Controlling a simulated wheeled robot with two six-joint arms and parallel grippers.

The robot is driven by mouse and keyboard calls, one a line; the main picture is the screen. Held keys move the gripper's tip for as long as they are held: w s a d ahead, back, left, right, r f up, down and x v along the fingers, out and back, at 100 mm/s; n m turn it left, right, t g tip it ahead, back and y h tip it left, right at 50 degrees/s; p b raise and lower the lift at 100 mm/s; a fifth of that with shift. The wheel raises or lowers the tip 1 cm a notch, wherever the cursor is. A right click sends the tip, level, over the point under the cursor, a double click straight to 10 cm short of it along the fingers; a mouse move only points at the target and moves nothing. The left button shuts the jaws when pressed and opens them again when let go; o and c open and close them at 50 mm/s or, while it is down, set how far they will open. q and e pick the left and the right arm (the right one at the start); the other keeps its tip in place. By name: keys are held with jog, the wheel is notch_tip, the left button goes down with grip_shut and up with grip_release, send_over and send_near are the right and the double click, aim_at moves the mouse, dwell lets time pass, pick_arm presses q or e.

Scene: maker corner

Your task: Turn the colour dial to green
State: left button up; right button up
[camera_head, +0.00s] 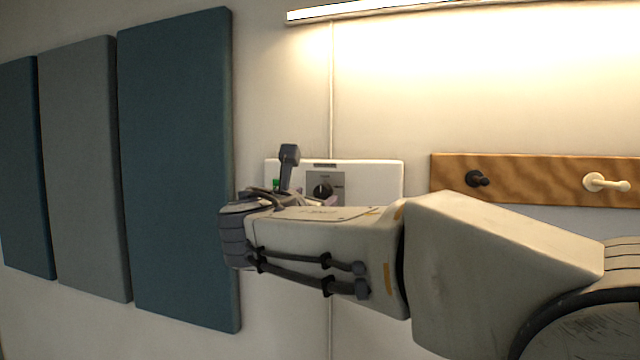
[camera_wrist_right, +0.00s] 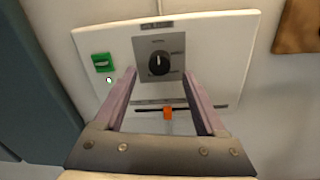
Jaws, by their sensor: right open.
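The colour dial (camera_wrist_right: 158,63) is a black round knob on a grey plate (camera_wrist_right: 142,44), fixed to a white wall panel (camera_wrist_right: 225,40). Its white mark points roughly up in the right wrist view; the labels around it are too small to read. In the head view the dial (camera_head: 322,190) shows just above my right arm. My right gripper (camera_wrist_right: 159,76) is open and empty, its two mauve fingers reaching toward the panel with their tips either side of the dial's lower part. I cannot tell how far the tips are from the panel. My left gripper is not in view.
The panel also holds a green rocker switch (camera_wrist_right: 103,63) left of the dial and an orange slider knob (camera_wrist_right: 168,113) below it. A wooden rail (camera_head: 530,178) with pegs is at right. Blue-green wall pads (camera_head: 180,170) hang at left.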

aim_at(321, 193)
jog(key=p+x, duration=0.1)
jog(key=x, duration=0.3)
jog(key=shift+s+r+p, duration=0.1)
jog(key=shift+p, duration=0.2)
jog(key=shift+w+d, duration=0.1)
jog(key=shift+w, duration=0.25)
